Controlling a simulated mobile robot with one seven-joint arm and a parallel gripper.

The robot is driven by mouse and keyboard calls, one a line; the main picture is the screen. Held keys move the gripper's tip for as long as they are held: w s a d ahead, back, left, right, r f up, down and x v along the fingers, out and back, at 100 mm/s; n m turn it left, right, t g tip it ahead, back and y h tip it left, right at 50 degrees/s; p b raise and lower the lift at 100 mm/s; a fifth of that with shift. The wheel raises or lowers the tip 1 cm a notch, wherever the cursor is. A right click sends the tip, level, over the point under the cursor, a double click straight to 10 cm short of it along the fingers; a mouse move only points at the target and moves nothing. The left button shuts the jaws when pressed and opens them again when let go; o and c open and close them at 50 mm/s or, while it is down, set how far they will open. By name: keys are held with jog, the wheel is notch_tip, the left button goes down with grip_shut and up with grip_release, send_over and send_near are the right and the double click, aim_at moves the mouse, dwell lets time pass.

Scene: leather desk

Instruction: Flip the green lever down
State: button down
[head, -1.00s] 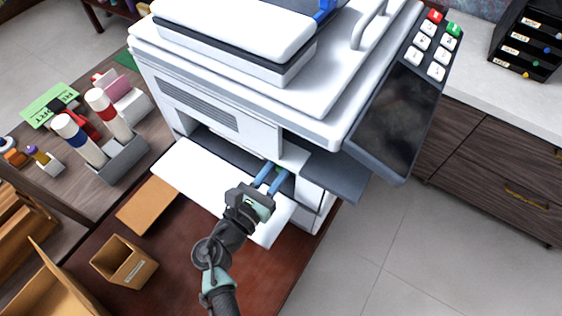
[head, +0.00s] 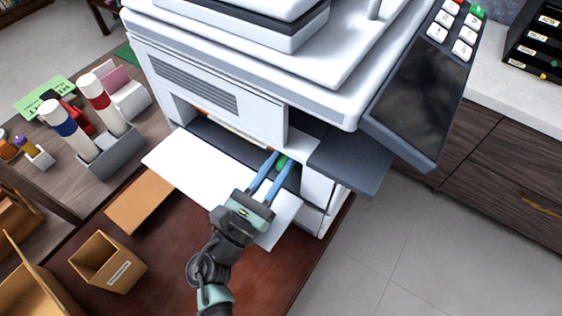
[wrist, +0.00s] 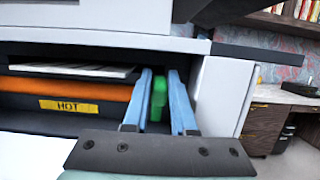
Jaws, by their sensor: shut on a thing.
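The green lever (wrist: 157,97) stands upright inside the open front of the white printer, near the right side of the opening. It shows as a small green patch in the head view (head: 282,162). My gripper (wrist: 162,78) has its two blue fingers on either side of the lever and is shut on it. In the head view my gripper (head: 283,158) reaches into the opening from the front. The printer (head: 215,85) stands on the brown leather desk (head: 215,270).
An orange roller (wrist: 65,88) with a yellow HOT label (wrist: 62,105) lies left of the fingers. A white panel (head: 180,165) juts out below the opening. A dark flap (head: 350,165) and the tilted screen (head: 420,95) overhang at right. A cardboard box (head: 108,262) stands front left.

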jog(key=c, duration=0.7)
grip_release()
jog(key=shift+s+a+f+b, duration=0.3)
jog(key=shift+s, duration=0.1)
jog(key=s+a, duration=0.2)
jog(key=s, duration=0.1)
jog(key=s+a, duration=0.2)
jog(key=s, duration=0.1)
jog(key=s+a+b, duration=0.1)
jog(key=s+a, duration=0.1)
jog(key=s, duration=0.2)
jog(key=shift+s+a+r, duration=0.1)
jog(key=shift+a+r, duration=0.05)
jog(key=shift+a, duration=0.2)
